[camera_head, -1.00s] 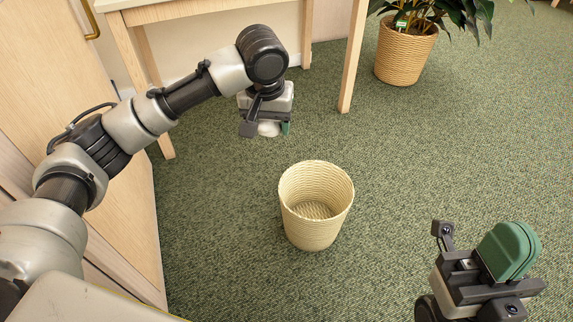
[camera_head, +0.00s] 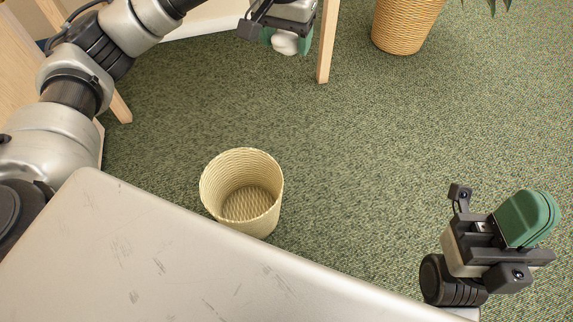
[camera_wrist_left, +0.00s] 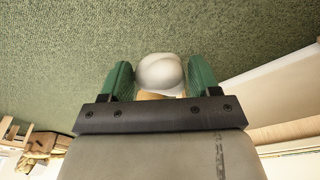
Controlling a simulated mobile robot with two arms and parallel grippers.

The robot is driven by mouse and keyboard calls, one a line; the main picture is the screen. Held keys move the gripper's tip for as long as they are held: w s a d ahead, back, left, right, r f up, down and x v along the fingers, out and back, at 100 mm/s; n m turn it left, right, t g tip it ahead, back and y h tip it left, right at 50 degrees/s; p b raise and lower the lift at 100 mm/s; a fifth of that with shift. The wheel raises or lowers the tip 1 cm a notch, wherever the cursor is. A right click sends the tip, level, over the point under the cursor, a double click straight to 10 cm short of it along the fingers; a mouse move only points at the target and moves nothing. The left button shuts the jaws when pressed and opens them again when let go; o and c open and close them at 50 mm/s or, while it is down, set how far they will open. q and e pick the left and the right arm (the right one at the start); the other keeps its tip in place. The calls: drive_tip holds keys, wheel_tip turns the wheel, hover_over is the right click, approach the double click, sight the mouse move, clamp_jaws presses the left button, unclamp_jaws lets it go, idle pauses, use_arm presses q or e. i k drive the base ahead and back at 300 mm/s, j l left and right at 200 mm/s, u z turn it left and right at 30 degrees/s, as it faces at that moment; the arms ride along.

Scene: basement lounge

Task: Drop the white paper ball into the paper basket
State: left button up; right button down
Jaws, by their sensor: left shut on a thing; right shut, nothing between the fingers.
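The white paper ball (camera_head: 287,43) is held between the green fingers of my left gripper (camera_head: 286,40) at the top of the head view. In the left wrist view the ball (camera_wrist_left: 160,73) sits between the two fingers of the left gripper (camera_wrist_left: 161,82). The paper basket (camera_head: 241,192) is a round, cream woven bin standing upright on the carpet, and its visible inside is empty. The left gripper is beyond the basket and to its right in the head view. My right gripper (camera_head: 528,217) is shut and empty at the lower right.
A wooden table leg (camera_head: 327,45) stands just right of the left gripper. A woven plant pot (camera_head: 406,25) is at the top right. Green carpet (camera_head: 370,150) lies open between the basket and the right gripper. My own grey base covers the lower left, close to the basket.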

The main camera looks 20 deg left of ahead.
sight(246, 197)
drive_tip(key=i+l+u, duration=0.1)
drive_tip(key=i+l, duration=0.15)
drive_tip(key=i+l+u, duration=0.1)
drive_tip(key=i+l, duration=0.2)
drive_tip(key=i+l+u, duration=0.1)
drive_tip(key=i+l, duration=0.15)
drive_tip(key=l, duration=0.25)
drive_tip(key=i+l, duration=0.2)
drive_tip(key=l, duration=0.15)
drive_tip(key=i+l+u, duration=0.15)
drive_tip(key=l, duration=0.25)
drive_tip(key=i+u, duration=0.1)
drive_tip(key=u, duration=1.45)
